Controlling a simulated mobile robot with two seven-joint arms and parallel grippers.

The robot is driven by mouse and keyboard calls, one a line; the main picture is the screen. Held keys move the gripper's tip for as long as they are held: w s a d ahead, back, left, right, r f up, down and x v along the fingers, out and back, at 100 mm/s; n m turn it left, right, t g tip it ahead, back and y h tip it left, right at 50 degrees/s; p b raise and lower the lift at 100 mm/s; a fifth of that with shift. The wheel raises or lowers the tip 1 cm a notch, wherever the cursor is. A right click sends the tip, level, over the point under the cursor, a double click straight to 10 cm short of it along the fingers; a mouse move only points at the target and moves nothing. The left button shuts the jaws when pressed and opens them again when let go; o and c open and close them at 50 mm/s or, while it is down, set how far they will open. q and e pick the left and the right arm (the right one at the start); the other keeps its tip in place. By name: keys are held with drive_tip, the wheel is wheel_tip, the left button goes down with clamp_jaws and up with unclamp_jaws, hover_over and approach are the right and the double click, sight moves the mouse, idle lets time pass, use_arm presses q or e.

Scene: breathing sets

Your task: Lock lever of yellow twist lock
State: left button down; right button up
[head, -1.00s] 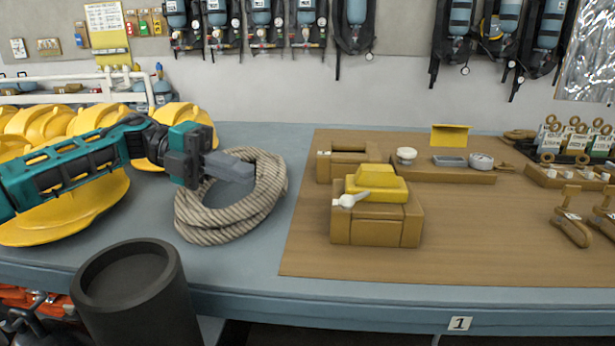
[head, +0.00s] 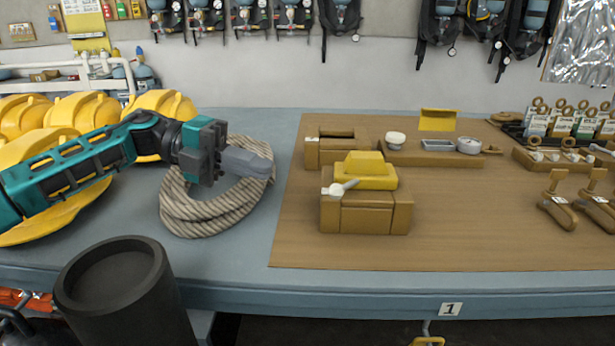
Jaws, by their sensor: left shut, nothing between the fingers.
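The yellow twist lock (head: 366,172) sits on top of a brown block (head: 366,214) on the brown mat. Its white lever (head: 340,188) is at the front left of the yellow part, with its pale arm pointing right and slightly up. My left gripper (head: 268,164) is shut and empty. It is above the rope coil, to the left of the twist lock and apart from it. My right gripper is not in view.
A coiled rope (head: 200,218) lies under my left gripper. Yellow helmets (head: 80,115) stand at the left. A second brown block (head: 335,150) and small parts are behind the lock.

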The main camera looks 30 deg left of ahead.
use_arm(q)
drive_tip(key=p+x, duration=0.1)
drive_tip(key=x, duration=0.7)
drive_tip(key=shift+d, duration=0.3)
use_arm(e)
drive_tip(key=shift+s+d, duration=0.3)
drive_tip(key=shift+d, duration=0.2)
use_arm(q)
drive_tip(key=shift+w, duration=0.1)
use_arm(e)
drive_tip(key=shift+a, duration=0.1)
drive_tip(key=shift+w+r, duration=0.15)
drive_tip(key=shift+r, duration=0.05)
